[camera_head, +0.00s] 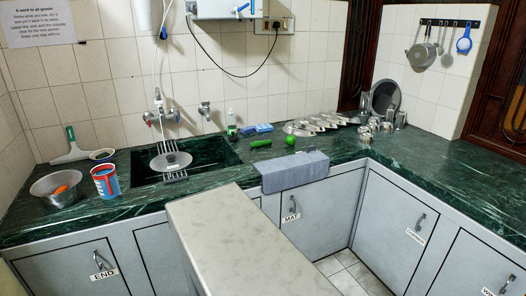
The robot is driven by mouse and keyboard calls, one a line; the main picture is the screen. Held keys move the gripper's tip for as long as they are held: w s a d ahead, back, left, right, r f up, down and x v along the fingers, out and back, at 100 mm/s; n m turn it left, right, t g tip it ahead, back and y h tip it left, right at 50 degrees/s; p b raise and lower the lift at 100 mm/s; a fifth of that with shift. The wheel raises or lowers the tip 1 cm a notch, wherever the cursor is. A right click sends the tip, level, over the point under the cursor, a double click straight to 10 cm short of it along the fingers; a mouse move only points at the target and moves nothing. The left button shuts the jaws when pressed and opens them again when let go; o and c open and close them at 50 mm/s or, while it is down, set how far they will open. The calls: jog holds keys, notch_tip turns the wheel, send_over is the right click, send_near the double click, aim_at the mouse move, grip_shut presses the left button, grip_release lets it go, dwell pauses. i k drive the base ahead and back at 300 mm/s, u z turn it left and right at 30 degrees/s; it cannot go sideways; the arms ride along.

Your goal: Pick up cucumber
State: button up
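A small green elongated thing, which looks like the cucumber (261,143), lies on the dark green marble counter (345,150). It is right of the sink and behind the grey cloth, with a round green thing (290,140) close to its right. Nothing covers it. My gripper is not in view.
A grey cloth (296,176) hangs over the counter's front edge. Behind are a green bottle (231,124) and a blue packet (256,130). The sink (205,155) with a rack is to the left. A pale slab (240,245) stands in front of the counter.

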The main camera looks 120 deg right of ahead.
aim_at(258, 144)
jog(key=u, duration=0.4)
jog(key=k, duration=2.9)
jog(key=z, duration=1.05)
